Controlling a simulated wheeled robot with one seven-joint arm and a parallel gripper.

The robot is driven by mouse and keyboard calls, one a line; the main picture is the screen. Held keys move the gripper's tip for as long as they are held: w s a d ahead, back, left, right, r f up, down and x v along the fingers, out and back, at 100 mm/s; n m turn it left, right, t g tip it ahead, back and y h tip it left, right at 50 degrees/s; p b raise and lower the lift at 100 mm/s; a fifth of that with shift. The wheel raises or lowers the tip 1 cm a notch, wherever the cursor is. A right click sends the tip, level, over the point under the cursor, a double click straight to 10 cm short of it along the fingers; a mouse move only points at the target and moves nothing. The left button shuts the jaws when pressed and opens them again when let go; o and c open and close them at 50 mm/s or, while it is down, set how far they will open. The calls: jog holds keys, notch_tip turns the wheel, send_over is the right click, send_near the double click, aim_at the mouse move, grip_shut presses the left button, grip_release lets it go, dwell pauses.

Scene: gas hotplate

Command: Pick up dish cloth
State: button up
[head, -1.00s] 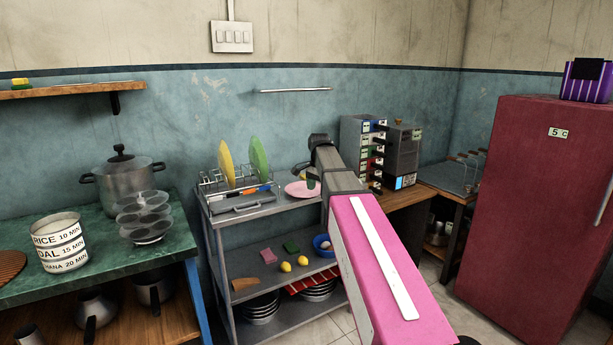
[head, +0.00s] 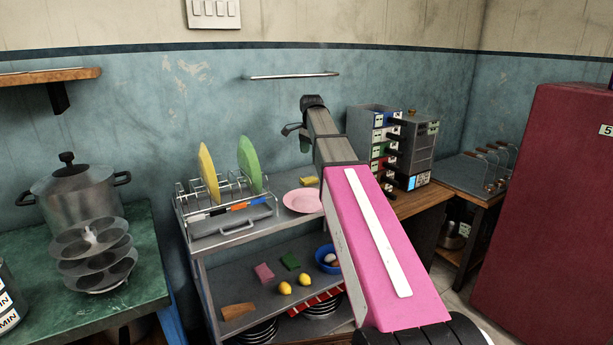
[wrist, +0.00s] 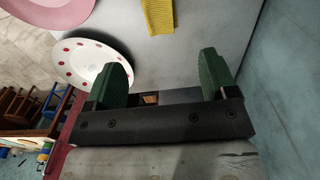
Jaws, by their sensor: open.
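A yellow ribbed cloth (wrist: 159,14) lies on the grey top shelf, at the top edge of the wrist view and partly cut off there. In the head view it shows as a small yellow patch (head: 309,180) beside the pink plate, partly hidden by my arm. My gripper (wrist: 165,60) is open, with its two green fingers apart and nothing between them. In the wrist view the cloth is beyond the fingertips and apart from them. In the head view my gripper (head: 292,131) is near the wall above the rack's top shelf, largely hidden by my wrist.
The pink plate (head: 300,201) and a red-dotted white plate (wrist: 92,62) are close to my gripper. A dish rack (head: 225,205) with yellow and green plates stands left. A wall rail (head: 292,76) is above. Stacked grey units (head: 405,145) stand right. A red-striped cloth (head: 318,299) is below.

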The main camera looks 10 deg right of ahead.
aim_at(311, 176)
notch_tip(311, 176, down, 11)
jog(key=shift+w+d+r, duration=0.1)
jog(key=shift+w+d, duration=0.05)
jog(key=c, duration=1.1)
jog(key=shift+r, duration=0.15)
jog(key=shift+r, duration=0.6)
notch_tip(311, 176, up, 2)
jog(key=shift+r, duration=0.25)
jog(key=s+a+r, duration=0.2)
jog(key=a, duration=0.1)
jog(key=s+a+r, duration=0.2)
jog(key=a, duration=0.1)
jog(key=s+a+r, duration=0.2)
jog(key=a+r, duration=0.1)
jog(key=a, duration=0.1)
